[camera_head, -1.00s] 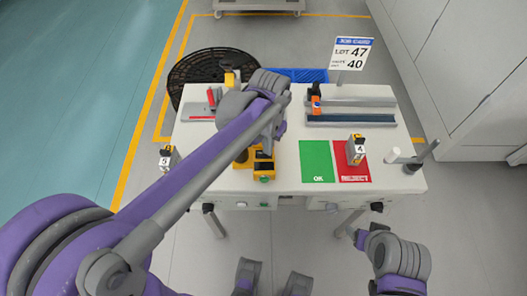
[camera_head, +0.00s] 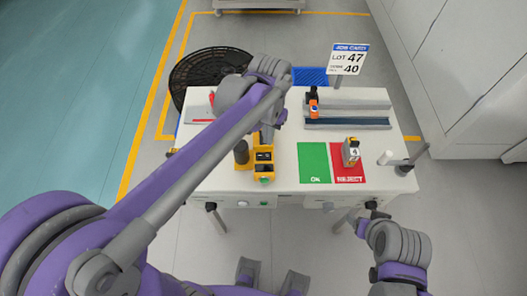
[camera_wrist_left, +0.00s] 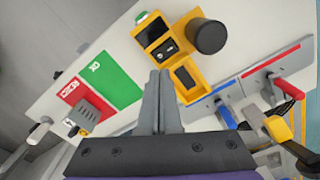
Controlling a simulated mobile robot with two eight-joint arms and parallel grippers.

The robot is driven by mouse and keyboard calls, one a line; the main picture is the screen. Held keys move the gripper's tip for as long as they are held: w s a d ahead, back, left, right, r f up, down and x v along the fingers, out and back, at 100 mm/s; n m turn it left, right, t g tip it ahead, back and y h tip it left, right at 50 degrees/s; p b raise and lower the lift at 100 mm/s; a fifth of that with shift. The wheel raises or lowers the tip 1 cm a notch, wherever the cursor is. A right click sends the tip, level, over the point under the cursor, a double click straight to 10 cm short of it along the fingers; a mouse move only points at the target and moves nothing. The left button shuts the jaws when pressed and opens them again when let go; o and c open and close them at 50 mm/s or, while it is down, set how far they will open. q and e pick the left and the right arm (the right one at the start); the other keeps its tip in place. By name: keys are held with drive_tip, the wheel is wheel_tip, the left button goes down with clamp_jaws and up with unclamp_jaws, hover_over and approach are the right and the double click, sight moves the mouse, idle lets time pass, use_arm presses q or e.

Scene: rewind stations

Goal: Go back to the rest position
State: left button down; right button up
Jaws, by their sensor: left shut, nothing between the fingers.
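My left gripper (camera_head: 270,132) is over the white table, near the yellow device, with its forearm coming in from the lower left. In the left wrist view its two grey fingers (camera_wrist_left: 159,95) are together with nothing between them. The yellow device (camera_head: 264,168), with its dark screens and a black cylinder, also shows just beyond the fingertips in the left wrist view (camera_wrist_left: 180,50). My right arm is at the lower right, in front of the table.
The white table (camera_head: 230,186) carries a green OK mat (camera_head: 313,160) and a red REJECT mat (camera_head: 347,172). A job card sign (camera_head: 348,60) and a grey rail (camera_head: 350,106) are at the back right. Cabinets line the right.

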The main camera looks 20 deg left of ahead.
use_arm(q)
drive_tip(key=shift+s, duration=0.1)
idle(0.4)
drive_tip(key=s+a+f+n+t, duration=0.1)
drive_tip(key=s+a+t, duration=0.1)
drive_tip(key=s, duration=0.5)
drive_tip(key=s+a+f+n+t+p, duration=0.1)
drive_tip(key=s+a+t, duration=0.2)
drive_tip(key=s, duration=0.4)
drive_tip(key=shift+a+f+n, duration=0.3)
drive_tip(key=shift+a+n, duration=0.1)
drive_tip(key=shift+a, duration=0.45)
